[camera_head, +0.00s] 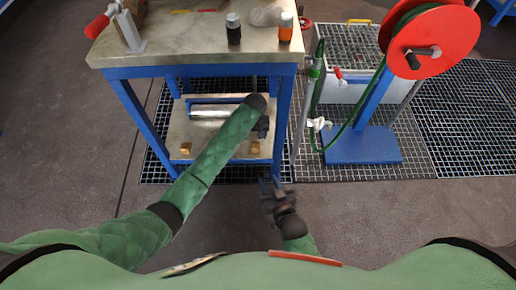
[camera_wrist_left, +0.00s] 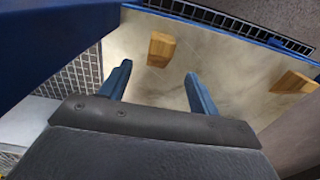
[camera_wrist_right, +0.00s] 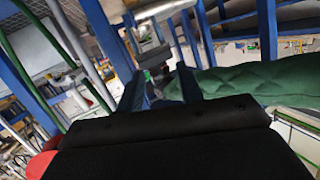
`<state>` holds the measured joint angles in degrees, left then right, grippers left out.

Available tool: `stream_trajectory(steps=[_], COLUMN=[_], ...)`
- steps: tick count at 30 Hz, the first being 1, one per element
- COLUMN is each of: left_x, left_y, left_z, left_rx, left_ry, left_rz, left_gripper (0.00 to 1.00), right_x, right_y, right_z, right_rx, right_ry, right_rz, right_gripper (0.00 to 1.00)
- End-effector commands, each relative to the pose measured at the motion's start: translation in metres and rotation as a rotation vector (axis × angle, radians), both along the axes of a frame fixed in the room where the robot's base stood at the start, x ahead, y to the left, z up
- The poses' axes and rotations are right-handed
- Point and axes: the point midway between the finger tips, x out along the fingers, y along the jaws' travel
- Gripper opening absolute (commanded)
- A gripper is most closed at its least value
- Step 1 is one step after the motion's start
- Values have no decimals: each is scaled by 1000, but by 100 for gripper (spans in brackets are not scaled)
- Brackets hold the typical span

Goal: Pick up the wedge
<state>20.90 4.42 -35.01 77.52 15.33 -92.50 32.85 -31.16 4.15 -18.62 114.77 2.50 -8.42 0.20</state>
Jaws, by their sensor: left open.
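Two small wooden wedges lie on the lower shelf (camera_head: 215,160) of the blue-framed bench. In the head view one wedge (camera_head: 186,148) is at the left and the other wedge (camera_head: 255,148) at the right. My left gripper (camera_head: 263,125) is above the shelf near the right wedge, partly hidden by its arm. In the left wrist view it is open and empty (camera_wrist_left: 158,73). One wedge (camera_wrist_left: 161,48) shows just past the fingertips, apart from them; another wedge (camera_wrist_left: 292,82) is farther right. My right gripper (camera_head: 270,185) is open and empty in front of the bench's right leg.
A metal cylinder (camera_head: 210,110) lies at the shelf's back. Blue legs (camera_head: 283,125) and the tabletop (camera_head: 190,45) hem in the shelf. A red hose reel (camera_head: 435,40) on a blue stand (camera_head: 362,146) is at the right. The floor (camera_head: 75,150) at left is clear.

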Motion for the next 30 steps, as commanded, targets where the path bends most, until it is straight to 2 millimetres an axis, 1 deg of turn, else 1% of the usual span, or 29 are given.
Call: stream_trajectory(steps=[2,9,12,19,22,23,25,30], left_x=[0,0,0,0,0,0,0,0], left_y=[0,0,0,0,0,0,0,0], left_z=[-4,-19,-23,-27,-31,-33,-37,-45], left_rx=[1,1,1,1,1,1,1,1], left_ry=[1,1,0,0,0,0,0,0], left_rz=[1,0,0,0,0,0,0,0], left_gripper=[62,62,62,62,62,62,62,62], right_x=[3,15,18,21,23,24,28,32], right_y=[0,1,1,1,1,1,1,0], right_z=[7,41,51,62,71,77,94,123], right_rx=[5,28,35,42,49,53,64,84], right_ry=[-24,-129,-159,-192,-221,-237,-287,-376], right_rz=[-2,-11,-13,-15,-18,-19,-24,-29], right_gripper=[36,36,36,36,36,36,36,36])
